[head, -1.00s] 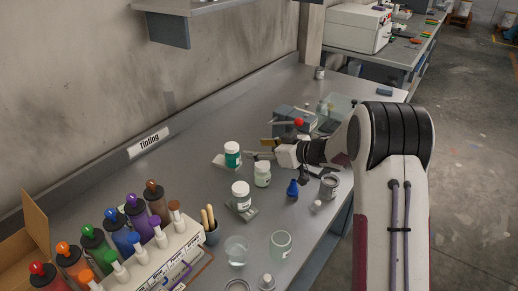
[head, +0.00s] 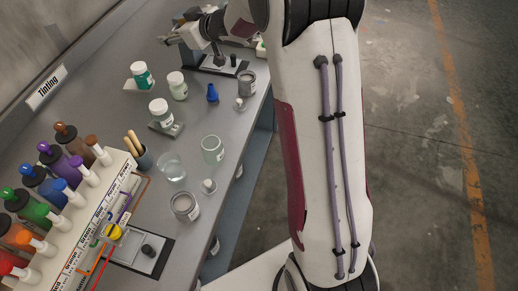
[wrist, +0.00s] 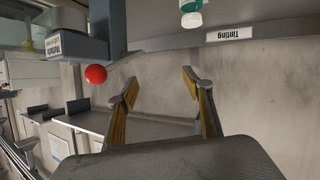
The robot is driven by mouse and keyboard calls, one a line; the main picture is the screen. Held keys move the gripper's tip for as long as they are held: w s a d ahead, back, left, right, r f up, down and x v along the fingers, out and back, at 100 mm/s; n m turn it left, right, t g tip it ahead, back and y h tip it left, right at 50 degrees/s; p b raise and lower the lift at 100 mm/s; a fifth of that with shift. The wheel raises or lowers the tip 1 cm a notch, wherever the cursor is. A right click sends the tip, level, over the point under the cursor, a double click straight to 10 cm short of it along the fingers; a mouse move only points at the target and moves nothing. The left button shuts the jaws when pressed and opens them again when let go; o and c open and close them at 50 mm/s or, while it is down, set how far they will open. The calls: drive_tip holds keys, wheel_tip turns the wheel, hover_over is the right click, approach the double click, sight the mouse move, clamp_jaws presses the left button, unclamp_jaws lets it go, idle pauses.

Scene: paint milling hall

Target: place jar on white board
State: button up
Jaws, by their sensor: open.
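A white-lidded jar with a teal-green body (head: 141,75) stands upright on a small white board (head: 131,84) near the wall side of the bench. A pale green jar with a white lid (head: 178,86) stands to its right on the bare bench. A white-lidded jar with a pale label (head: 159,112) stands on a small grey slab, nearer me. My gripper (head: 167,40) is beyond these jars, near the top edge. In the upside-down wrist view my gripper (wrist: 160,86) is open with nothing between its fingers. A teal jar (wrist: 191,12) is cut off at that view's top.
Bottles in a rack (head: 88,215), a cup of sticks (head: 139,155), a glass beaker (head: 171,166), an empty glass jar (head: 212,149), a blue bottle (head: 212,93) and a metal can (head: 246,83) crowd the bench. A red ball (wrist: 96,74) shows in the wrist view.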

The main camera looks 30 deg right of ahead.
drive_tip(key=s+d+r+m+g+h, duration=0.1)
drive_tip(key=s+d+r+m+h, duration=0.15)
drive_tip(key=s, duration=0.45)
drive_tip(key=s+d+r+m+h, duration=0.1)
drive_tip(key=s+d+r+h, duration=0.1)
drive_tip(key=s+r, duration=0.3)
drive_tip(key=s+d+r+m+g+h, duration=0.1)
drive_tip(key=s+d+r+m+h, duration=0.15)
drive_tip(key=s, duration=0.55)
drive_tip(key=s+a+f+g, duration=0.1)
drive_tip(key=s+a+f, duration=0.1)
drive_tip(key=s, duration=0.7)
drive_tip(key=s+a+f+g+y, duration=0.1)
drive_tip(key=s+a+f+g, duration=0.1)
drive_tip(key=s, duration=0.7)
drive_tip(key=s+a+f+g+y, duration=0.1)
drive_tip(key=s+a+f+g, duration=0.1)
drive_tip(key=s, duration=0.8)
drive_tip(key=shift+a+f, duration=0.75)
drive_tip(key=shift+f, duration=0.2)
